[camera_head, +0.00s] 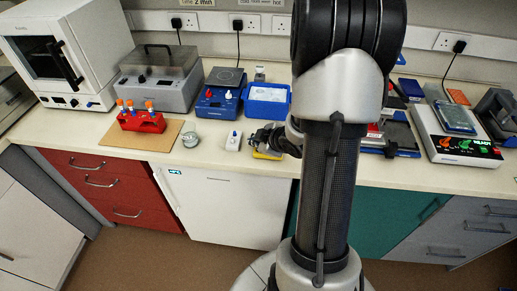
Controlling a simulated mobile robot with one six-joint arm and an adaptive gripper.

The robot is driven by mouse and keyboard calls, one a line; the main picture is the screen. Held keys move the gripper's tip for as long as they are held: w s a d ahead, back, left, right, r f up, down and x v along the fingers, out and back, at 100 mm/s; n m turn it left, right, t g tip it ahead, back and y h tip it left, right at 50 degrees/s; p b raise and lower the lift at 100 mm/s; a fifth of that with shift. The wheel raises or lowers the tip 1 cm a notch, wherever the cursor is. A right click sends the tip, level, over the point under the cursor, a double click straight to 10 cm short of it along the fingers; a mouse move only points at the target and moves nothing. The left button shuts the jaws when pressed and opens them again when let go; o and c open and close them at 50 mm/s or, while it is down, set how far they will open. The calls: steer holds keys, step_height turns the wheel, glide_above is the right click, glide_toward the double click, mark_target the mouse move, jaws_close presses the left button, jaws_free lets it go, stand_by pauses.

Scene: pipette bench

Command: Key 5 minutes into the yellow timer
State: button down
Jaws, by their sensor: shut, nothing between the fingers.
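The yellow timer (267,155) lies on the bench near its front edge, in the middle of the head view. Only its yellow lower edge shows clearly; my gripper hides most of its top. My gripper (262,140) is black, shut and empty, and is over the timer from the right side. I cannot tell whether the fingertips touch it. The timer's keys and display cannot be read here.
A small white device (234,140) stands just left of the timer. A blue tray (267,100) and a blue stirrer (219,97) are behind. A red rack (142,122) stands on a brown board further left. A scale (456,150) is at the right.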

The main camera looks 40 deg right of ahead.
steer(key=shift+f, duration=0.4)
steer(key=shift+f+b, duration=0.2)
steer(key=shift+b, duration=0.25)
steer(key=shift+r, duration=0.15)
steer(key=shift+r+p, duration=0.5)
steer(key=shift+p, duration=0.15)
steer(key=shift+r, duration=0.1)
step_height(320, 180, up, 6)
steer(key=p, duration=0.5)
steer(key=shift+p, duration=0.3)
stand_by(1.5)
step_height(320, 180, down, 6)
steer(key=b, duration=0.6)
steer(key=shift+b, duration=0.35)
